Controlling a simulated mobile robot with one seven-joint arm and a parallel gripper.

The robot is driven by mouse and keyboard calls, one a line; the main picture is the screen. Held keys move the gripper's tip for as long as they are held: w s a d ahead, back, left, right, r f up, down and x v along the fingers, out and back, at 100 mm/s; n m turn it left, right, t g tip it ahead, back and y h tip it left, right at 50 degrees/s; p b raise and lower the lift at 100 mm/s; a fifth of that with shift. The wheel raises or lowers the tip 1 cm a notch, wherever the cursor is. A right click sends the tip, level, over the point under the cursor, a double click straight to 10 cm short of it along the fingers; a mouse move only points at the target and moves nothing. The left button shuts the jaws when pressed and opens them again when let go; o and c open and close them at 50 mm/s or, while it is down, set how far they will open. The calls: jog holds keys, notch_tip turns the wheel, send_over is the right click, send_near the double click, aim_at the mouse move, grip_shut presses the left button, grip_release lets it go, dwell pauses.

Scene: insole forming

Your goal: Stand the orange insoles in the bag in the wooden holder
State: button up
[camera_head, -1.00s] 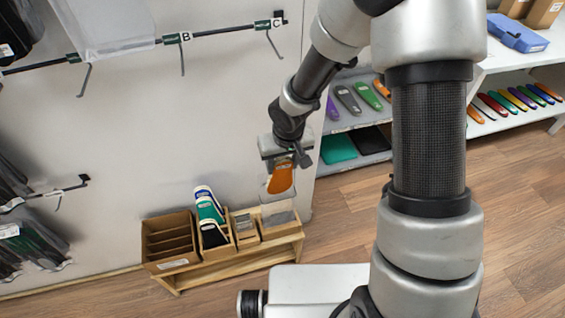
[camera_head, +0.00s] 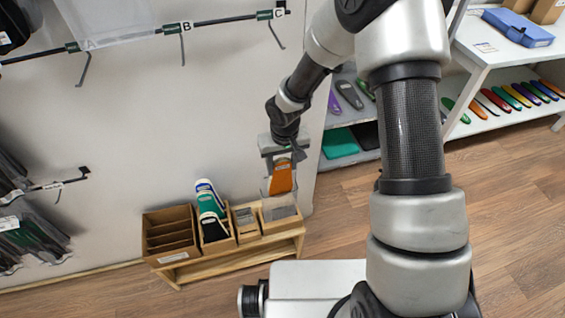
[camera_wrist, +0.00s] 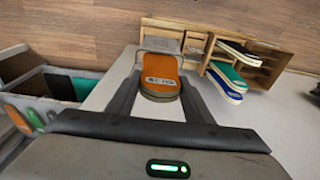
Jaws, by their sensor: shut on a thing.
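My gripper (camera_head: 283,152) points down and is shut on the orange insoles (camera_head: 281,178), which hang upright in a clear bag. In the wrist view the orange insoles (camera_wrist: 160,76), with pale print, sit between my fingers (camera_wrist: 157,92), and the clear end of the bag (camera_wrist: 160,44) reaches beyond them. The low wooden holder (camera_head: 225,262) stands against the wall below. The bag hangs at its right end, over the rightmost box (camera_head: 283,224). I cannot tell whether the bag's lower edge is inside that box or just above it.
The holder's left box (camera_head: 170,240) has dividers and looks empty. Blue, green and black insoles (camera_head: 209,208) stand in the box beside it, and a small box (camera_head: 246,225) holds grey pieces. Shelves (camera_head: 353,160) with insoles stand to the right. Hooks line the wall.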

jog(key=shift+w+f, duration=0.1)
jog(key=shift+f, duration=0.1)
jog(key=o, duration=1.4)
jog(key=shift+o, duration=0.2)
jog(key=shift+r, duration=0.1)
notch_tip(320, 180, up, 17)
jog(key=s+p, duration=0.2)
jog(key=p, duration=0.1)
jog(key=shift+s+d, duration=0.15)
jog(key=shift+d, duration=0.15)
jog(key=shift+r, duration=0.1)
